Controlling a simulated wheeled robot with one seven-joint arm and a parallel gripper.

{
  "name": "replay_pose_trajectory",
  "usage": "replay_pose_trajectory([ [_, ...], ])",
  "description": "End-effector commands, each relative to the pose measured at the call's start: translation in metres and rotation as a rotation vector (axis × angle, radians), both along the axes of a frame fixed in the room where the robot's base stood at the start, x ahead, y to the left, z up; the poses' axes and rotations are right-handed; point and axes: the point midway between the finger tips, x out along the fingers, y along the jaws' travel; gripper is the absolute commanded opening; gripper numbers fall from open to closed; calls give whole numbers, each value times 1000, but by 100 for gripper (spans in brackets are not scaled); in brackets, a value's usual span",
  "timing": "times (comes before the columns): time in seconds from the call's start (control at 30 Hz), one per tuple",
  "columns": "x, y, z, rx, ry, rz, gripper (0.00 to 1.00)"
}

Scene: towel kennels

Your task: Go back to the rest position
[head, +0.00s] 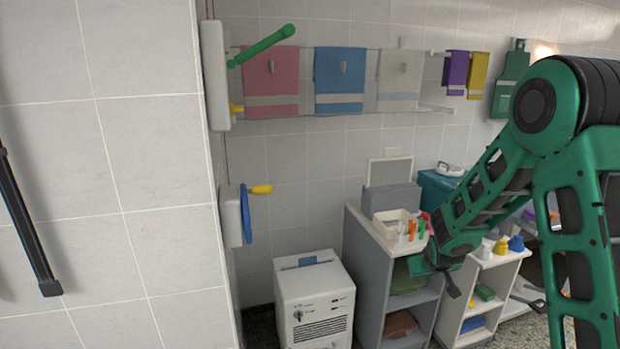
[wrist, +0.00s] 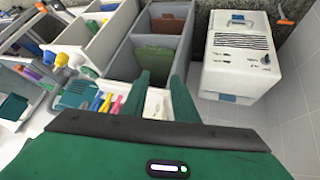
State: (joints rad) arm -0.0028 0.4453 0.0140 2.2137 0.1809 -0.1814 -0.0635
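My gripper (head: 438,273) hangs at the end of my green arm, in front of the grey shelf unit (head: 362,262) in the head view. In the wrist view my gripper (wrist: 161,80) shows two green fingers spread apart with nothing between them. Beyond the fingers lies the top of the shelf unit with a white tray (wrist: 157,104). Whether the fingers touch anything cannot be told.
A white boxy machine (head: 314,300) stands on the floor left of the shelves. Towels, including a blue one (head: 340,75), hang on a wall rail. Small colored clips (head: 411,228) lie by the tray. A tiled wall (head: 110,180) fills the left.

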Motion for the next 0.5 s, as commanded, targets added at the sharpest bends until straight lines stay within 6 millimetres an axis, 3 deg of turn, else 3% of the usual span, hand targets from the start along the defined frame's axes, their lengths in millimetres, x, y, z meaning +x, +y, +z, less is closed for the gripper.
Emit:
replay_pose_trajectory([
  [0.03,-15,-15,17,1,20,-33,27],
  [0.2,-75,-52,54,18,114,-138,27],
  [0.5,-199,-92,107,94,278,-319,27],
])
